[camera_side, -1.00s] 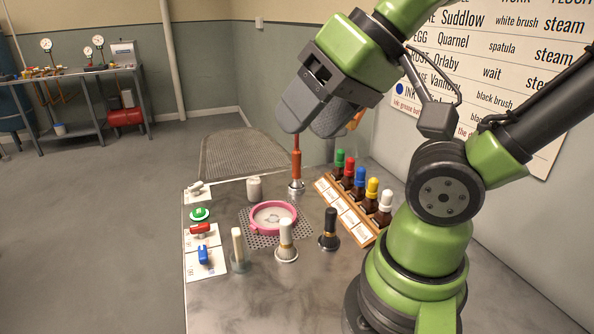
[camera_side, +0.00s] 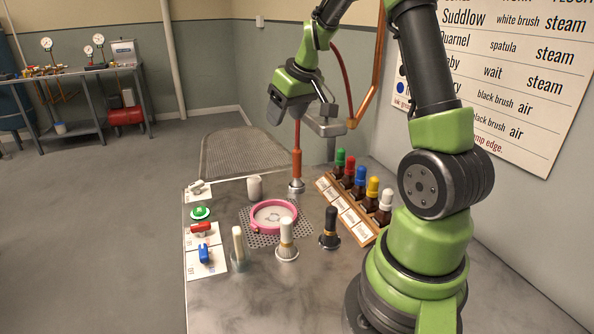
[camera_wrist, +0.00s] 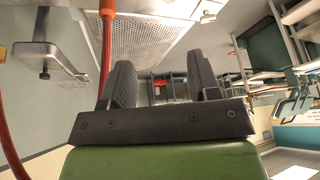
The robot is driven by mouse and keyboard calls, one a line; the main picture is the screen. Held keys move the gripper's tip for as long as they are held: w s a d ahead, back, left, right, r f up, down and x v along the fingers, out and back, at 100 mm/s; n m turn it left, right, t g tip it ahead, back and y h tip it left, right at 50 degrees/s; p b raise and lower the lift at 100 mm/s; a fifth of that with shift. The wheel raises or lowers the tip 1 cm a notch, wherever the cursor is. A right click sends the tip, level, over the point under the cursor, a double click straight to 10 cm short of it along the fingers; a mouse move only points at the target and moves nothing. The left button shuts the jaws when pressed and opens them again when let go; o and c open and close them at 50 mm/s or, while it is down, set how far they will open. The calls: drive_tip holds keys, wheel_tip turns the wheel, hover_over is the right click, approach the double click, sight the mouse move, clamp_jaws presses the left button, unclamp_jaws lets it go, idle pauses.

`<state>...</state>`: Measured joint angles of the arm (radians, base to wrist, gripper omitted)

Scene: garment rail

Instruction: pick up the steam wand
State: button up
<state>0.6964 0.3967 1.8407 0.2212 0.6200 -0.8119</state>
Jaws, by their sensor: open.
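The steam wand (camera_side: 297,163) has an orange handle and stands upright in a round metal base at the back of the bench. A red hose (camera_side: 344,72) shows above it. In the wrist view an orange-red rod, which looks like part of the wand (camera_wrist: 107,45), runs down behind my left finger. My gripper (camera_side: 275,110) is above the wand in the side view, apart from its handle. In the wrist view my gripper (camera_wrist: 163,72) has its two dark fingers spread with nothing between them. The wand's lower part is hidden there.
A copper pipe (camera_side: 375,75) and a grey bracket (camera_side: 326,124) are close to my wrist. A rack of colored-cap bottles (camera_side: 347,206) stands right of the wand. A white cup (camera_side: 254,188), a pink ring (camera_side: 254,224) and several brushes share the bench.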

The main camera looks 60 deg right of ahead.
approach(297, 158)
drive_tip(key=w, duration=0.2)
drive_tip(key=shift+g, duration=0.3)
drive_tip(key=x, duration=0.4)
drive_tip(key=shift+s+d+f, duration=0.1)
drive_tip(key=shift+d+f, duration=0.15)
drive_tip(key=shift+f, duration=0.15)
drive_tip(key=x, duration=0.5)
drive_tip(key=shift+s+d+f, duration=0.2)
drive_tip(key=shift+d+f, duration=0.15)
drive_tip(key=shift+d, duration=0.05)
clamp_jaws()
